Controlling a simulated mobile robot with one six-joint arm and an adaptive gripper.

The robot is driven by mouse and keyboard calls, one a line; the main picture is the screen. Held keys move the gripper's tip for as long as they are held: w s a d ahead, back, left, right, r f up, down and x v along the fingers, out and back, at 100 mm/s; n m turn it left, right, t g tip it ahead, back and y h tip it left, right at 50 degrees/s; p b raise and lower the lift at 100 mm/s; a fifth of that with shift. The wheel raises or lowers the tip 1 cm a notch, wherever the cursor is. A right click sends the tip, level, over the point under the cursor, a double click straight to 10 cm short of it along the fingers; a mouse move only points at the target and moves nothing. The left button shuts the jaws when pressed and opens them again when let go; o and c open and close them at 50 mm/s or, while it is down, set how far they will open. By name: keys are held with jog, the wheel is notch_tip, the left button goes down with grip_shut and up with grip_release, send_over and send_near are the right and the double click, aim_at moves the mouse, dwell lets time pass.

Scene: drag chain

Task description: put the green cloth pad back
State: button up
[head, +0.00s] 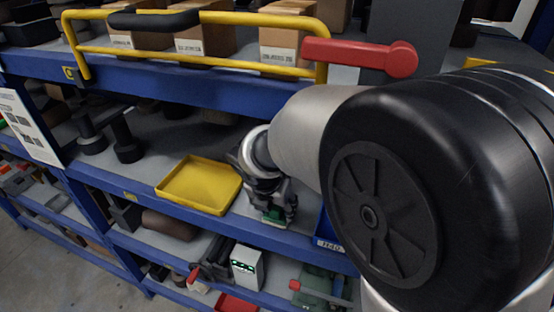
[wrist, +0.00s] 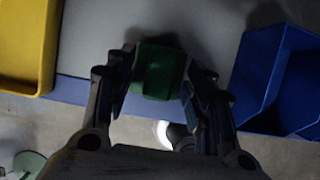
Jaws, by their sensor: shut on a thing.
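The green cloth pad (wrist: 160,70) is between the two fingers of my gripper (wrist: 160,80) in the wrist view. My gripper is shut on it, with a finger at each side. In the head view my gripper (head: 272,210) points down over the front of the middle shelf, and a little of the green pad (head: 274,220) shows at its tips. I cannot tell whether the pad touches the shelf.
A yellow tray (head: 199,186) lies on the shelf left of my gripper; it also shows in the wrist view (wrist: 45,50). A blue bin (wrist: 283,80) stands to the right. Dark stands (head: 125,140) are at the left.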

jog(key=shift+s+a+r, duration=0.1)
jog(key=shift+s, duration=0.05)
jog(key=o, duration=0.9)
jog(key=shift+o, duration=0.2)
jog(key=d+p+v, duration=0.1)
jog(key=p+v, duration=0.1)
jog(key=v, duration=0.5)
jog(key=shift+a+r, duration=0.2)
jog(key=shift+a, duration=0.25)
